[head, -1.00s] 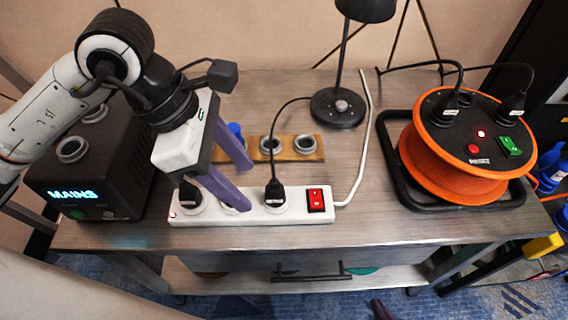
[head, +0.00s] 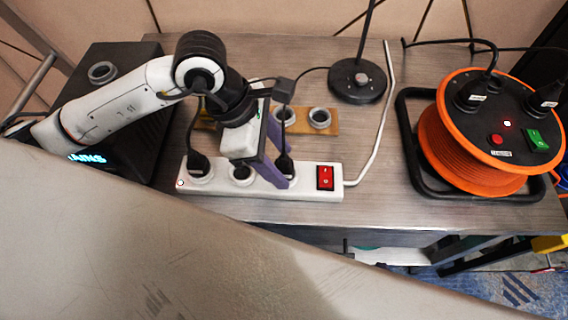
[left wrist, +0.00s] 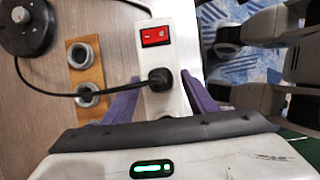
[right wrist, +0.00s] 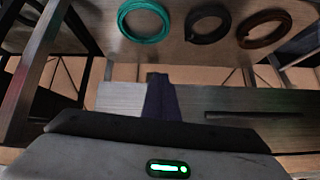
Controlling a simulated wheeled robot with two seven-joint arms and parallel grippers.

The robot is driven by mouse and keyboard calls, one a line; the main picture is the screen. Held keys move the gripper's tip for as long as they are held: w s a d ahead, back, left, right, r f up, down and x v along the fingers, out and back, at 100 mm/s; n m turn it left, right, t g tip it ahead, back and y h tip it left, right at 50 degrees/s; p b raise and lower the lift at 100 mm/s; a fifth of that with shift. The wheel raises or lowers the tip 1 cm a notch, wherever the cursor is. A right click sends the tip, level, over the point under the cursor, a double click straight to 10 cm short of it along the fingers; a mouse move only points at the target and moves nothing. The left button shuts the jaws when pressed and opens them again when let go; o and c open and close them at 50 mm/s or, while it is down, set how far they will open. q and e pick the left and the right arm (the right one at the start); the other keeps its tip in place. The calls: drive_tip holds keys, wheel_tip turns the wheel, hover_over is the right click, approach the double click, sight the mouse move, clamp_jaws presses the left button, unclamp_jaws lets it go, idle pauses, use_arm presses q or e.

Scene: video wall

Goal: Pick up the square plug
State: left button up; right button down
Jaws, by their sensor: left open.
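A white power strip (head: 312,186) on the table holds two black plugs. One plug (head: 199,166) is at its left end. The other plug (head: 286,163) is near the red switch, with a cord running towards the lamp. I cannot tell from shape which is the square one. My left gripper (head: 277,182) is open over the strip. In the left wrist view its purple fingers (left wrist: 160,77) stand on either side of the plug near the switch (left wrist: 158,80), apparently apart from it. My right gripper (right wrist: 161,78) has its fingers together, empty, below the tabletop facing the lower shelf.
A wooden strip with grey round sockets (head: 320,118) lies behind the power strip. A lamp base (head: 357,82) stands at the back. An orange cable reel (head: 470,150) with two black plugs stands right. A dark box (head: 130,80) is at left. Cable coils (right wrist: 145,20) show in the right wrist view.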

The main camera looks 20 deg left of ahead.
use_arm(q)
drive_tip(key=shift+d+f, duration=0.1)
drive_tip(key=shift+f, duration=0.15)
drive_tip(key=c, duration=1.3)
drive_tip(key=shift+o, duration=0.2)
drive_tip(key=shift+r, duration=0.15)
